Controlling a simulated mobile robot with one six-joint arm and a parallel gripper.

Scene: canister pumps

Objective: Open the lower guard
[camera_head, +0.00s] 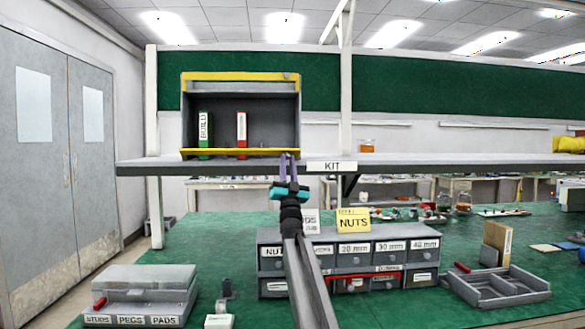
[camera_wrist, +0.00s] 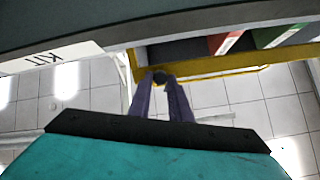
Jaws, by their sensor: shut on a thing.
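The grey kit cabinet (camera_head: 186,115) stands on the shelf with its front open. The lower guard (camera_head: 230,152) is a yellow bar along the cabinet's bottom front edge; in the wrist view it is a yellow strip (camera_wrist: 215,72). A dark round knob (camera_wrist: 160,76) sits by the yellow strip. My gripper (camera_head: 289,156) reaches up at the guard's right end. In the wrist view my gripper (camera_wrist: 160,86) has its purple fingers shut on the knob. In the head view the fingers hide the knob.
The shelf (camera_head: 440,160) with a KIT label (camera_head: 331,167) runs close beside my gripper. A yellow bar (camera_head: 240,76) tops the cabinet. A green binder (camera_head: 204,135) and a red binder (camera_head: 241,135) stand inside. Labelled drawers (camera_head: 358,250) stand below on the green bench.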

